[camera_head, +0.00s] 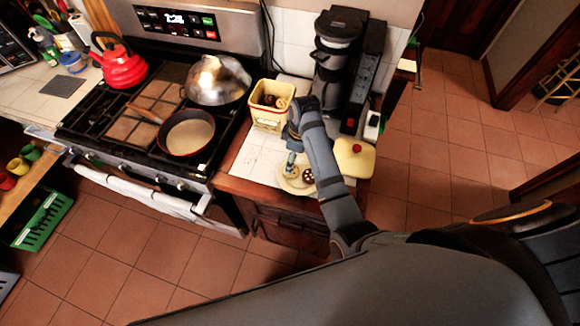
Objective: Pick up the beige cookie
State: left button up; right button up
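A small pale plate (284,186) lies on the white-tiled counter near its front edge. A beige cookie (292,172) appears to be on its left part, partly hidden under my gripper. A dark brown cookie with light spots (308,175) lies just to its right. My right gripper (290,166) points down at the beige cookie, at or just above it. It is too small and covered to tell whether the fingers are open or touching the cookie. My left gripper is not in view.
A cream and red cookie jar (267,119) stands open behind the plate, with cookies inside. Its yellowish lid with a red knob (354,161) lies right of my arm. A coffee machine (337,58) stands behind. The stove (92,128) with pans is left.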

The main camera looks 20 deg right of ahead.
aim_at(293, 173)
jog(key=f, duration=0.3)
jog(key=shift+s+a+f, duration=0.1)
jog(key=shift+s, duration=0.1)
jog(key=shift+w+f, duration=0.2)
jog(key=shift+w+f+p, duration=0.15)
jog(key=shift+f+p, duration=0.05)
jog(key=shift+p, duration=0.2)
jog(key=f+p, duration=0.1)
jog(key=f, duration=0.3)
jog(key=shift+w+f+p, duration=0.15)
jog(key=shift+w+p, duration=0.05)
jog(key=shift+p, duration=0.1)
jog(key=shift+f, duration=0.2)
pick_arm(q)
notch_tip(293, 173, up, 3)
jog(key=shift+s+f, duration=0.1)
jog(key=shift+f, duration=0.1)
pick_arm(e)
jog(key=shift+w, duration=0.1)
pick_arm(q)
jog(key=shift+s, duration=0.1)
pick_arm(e)
jog(key=c, duration=1)
